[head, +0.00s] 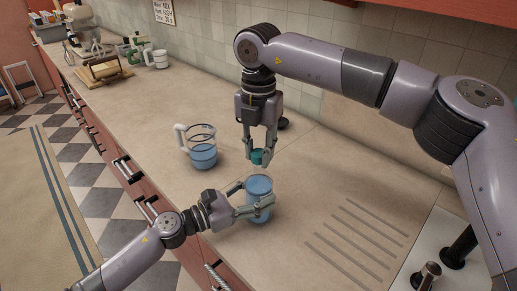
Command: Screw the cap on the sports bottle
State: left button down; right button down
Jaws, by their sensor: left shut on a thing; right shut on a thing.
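The sports bottle (259,186) is a clear cylinder with blue contents, standing upright on the counter near its middle. My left gripper (254,202) comes in from the left and is shut around the bottle's side. The cap (257,157) is a small teal piece above the bottle's mouth. My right gripper (259,156) points straight down from above and is shut on the cap. The cap appears a little above the bottle's rim, with a small gap between them. The far side of the bottle is hidden.
A clear pitcher (203,156) with blue liquid stands to the left of the bottle. A small dark round object (283,123) lies behind my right gripper. Drain grooves (355,240) and a tap (425,276) are at the right.

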pick_arm(q)
jog(key=shift+f, duration=0.1)
pick_arm(e)
jog(key=shift+m, duration=0.8)
jog(key=c, duration=1.3)
grip_release()
jog(key=shift+r, duration=2.3)
jog(key=shift+c, duration=0.2)
